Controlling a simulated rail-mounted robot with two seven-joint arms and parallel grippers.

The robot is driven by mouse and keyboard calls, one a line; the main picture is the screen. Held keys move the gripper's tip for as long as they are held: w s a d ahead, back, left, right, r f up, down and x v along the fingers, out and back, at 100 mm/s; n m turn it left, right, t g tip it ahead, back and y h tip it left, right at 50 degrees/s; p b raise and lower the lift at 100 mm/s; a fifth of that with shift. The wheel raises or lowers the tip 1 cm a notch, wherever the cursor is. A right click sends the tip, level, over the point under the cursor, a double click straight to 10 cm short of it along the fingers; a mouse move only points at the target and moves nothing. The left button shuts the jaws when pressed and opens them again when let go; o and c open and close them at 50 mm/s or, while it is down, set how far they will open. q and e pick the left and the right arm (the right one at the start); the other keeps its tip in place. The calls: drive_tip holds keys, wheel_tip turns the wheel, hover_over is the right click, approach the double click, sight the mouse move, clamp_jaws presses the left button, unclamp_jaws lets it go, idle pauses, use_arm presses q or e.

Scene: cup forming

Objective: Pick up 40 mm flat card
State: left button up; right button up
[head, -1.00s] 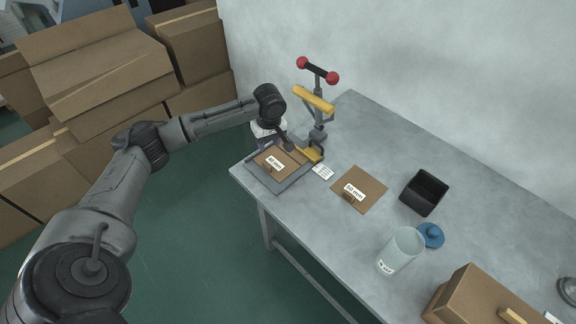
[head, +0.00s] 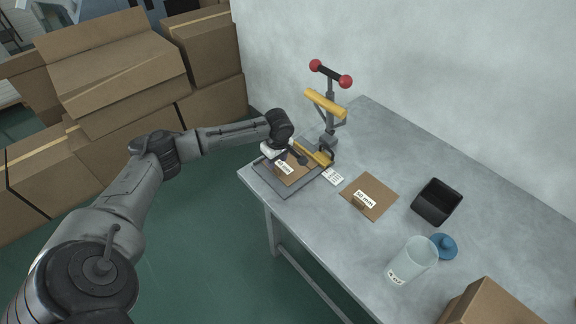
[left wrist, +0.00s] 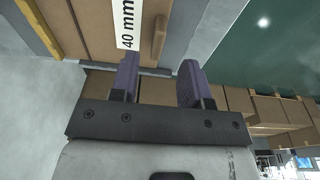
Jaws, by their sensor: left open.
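The 40 mm flat card (head: 294,174) is a brown square with a white label, lying in a shallow grey tray (head: 288,192) at the table's near left corner. In the left wrist view its label (left wrist: 128,20) and a small raised brown tab (left wrist: 159,37) show. My left gripper (head: 287,157) is low over the card's back part and hides some of it. In the left wrist view its two fingers (left wrist: 158,64) are apart and empty, with the tab just beyond the tips, between their lines. My right gripper is not in view.
A toggle press with red knobs (head: 330,74) and yellow bars stands behind the tray. To the right are a 50 mm card (head: 378,203), a black bin (head: 437,203), a clear cup (head: 411,260), a blue lid (head: 445,246) and a brown box (head: 488,305).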

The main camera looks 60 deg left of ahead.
sight(276, 167)
use_arm(q)
drive_tip(key=shift+a+f+b, duration=0.2)
drive_tip(key=shift+f+b, duration=0.25)
drive_tip(key=shift+f, duration=0.9)
drive_tip(key=shift+a+f+b, duration=0.2)
drive_tip(key=shift+f+b, duration=0.25)
drive_tip(key=shift+f, duration=0.85)
clamp_jaws()
